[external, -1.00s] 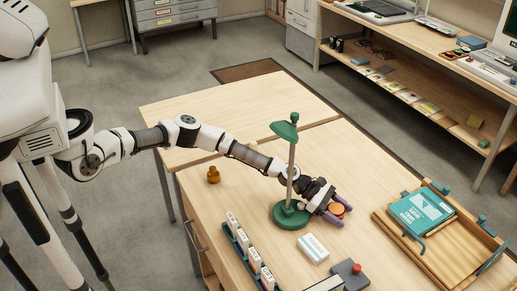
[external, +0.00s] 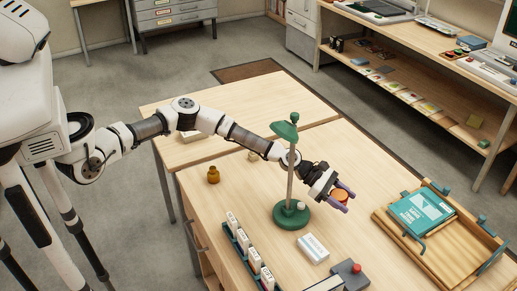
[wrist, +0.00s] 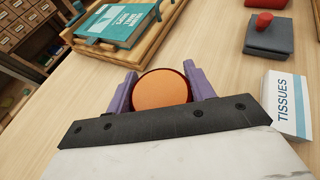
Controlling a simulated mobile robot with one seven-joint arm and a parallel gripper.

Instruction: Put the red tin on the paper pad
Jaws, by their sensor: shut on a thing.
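The red tin (external: 340,194) is between the purple fingers of my gripper (external: 346,199), just right of the green lamp in the external view. The gripper is shut on it and holds it above the table. In the wrist view the tin (wrist: 162,90) shows a round orange top with a dark red rim, with a finger on each side. A pale, flat thing (external: 197,138), possibly the paper pad, lies on the far left part of the table, partly behind my arm. I cannot tell for sure what it is.
A green lamp (external: 291,215) stands close beside my forearm. A tissue pack (external: 313,248), a stamp pad (external: 351,274) and a row of upright cards (external: 248,256) are nearer. A wooden tray (external: 455,258) with a teal book is right. A brown bottle (external: 213,175) stands left.

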